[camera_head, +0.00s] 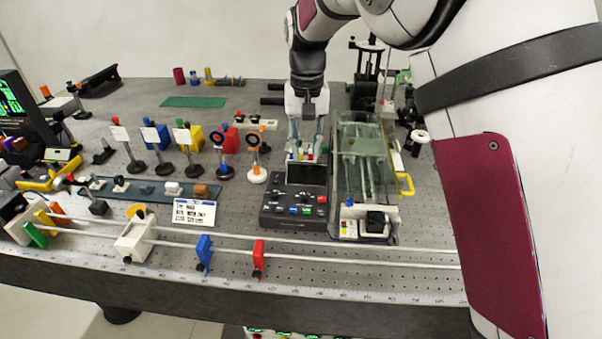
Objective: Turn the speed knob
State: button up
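A dark control console (282,215) with a tilted black screen (306,173) stands right of the bench's middle. Small coloured controls sit on its front panel, among them a blue one (293,211) and a red one (322,199). I cannot tell which control, if any, is the speed knob. My gripper (307,150) points down just behind the screen. Its two fingers look apart, with small coloured parts showing between and behind them. The screen hides what lies low behind it, and I cannot tell whether the fingertips touch anything.
A clear-covered long unit (362,160) stands close right of the console, with a black block (377,222) at its front. A white card (194,212) lies left. Several optics posts stand farther left. A rail with a blue holder (204,250) and red holder (258,256) runs along the front.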

aim_at(304, 195)
notch_tip(304, 195, down, 14)
jog(key=shift+w+a+r+p, duration=0.1)
jog(key=shift+p, duration=0.8)
jog(key=shift+c, duration=0.5)
grip_shut()
